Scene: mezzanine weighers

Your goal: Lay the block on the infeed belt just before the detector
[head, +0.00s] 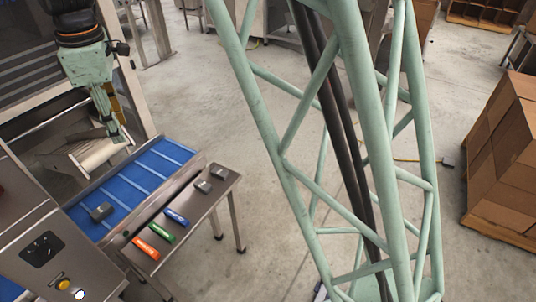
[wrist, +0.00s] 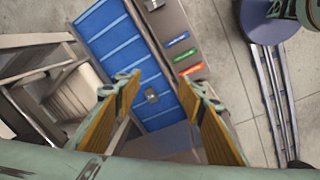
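A small dark grey block (head: 102,212) lies on the blue infeed belt (head: 150,167), close to the steel detector housing (head: 75,255) at the lower left. In the wrist view the grey block (wrist: 152,95) lies on the blue belt (wrist: 115,50), between my fingers in the picture but below them. My gripper (head: 122,138) hangs over the belt's far side in the head view. In the wrist view my gripper (wrist: 160,84) is open, with yellow pads apart and nothing between them. Its fingertips look clear of the block.
A steel side table (head: 190,207) beside the belt carries orange (head: 146,249), green (head: 161,233) and blue (head: 176,216) packets and two grey blocks (head: 210,180). A green lattice column (head: 350,150) stands to the right. Stacked cartons (head: 505,150) are at far right.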

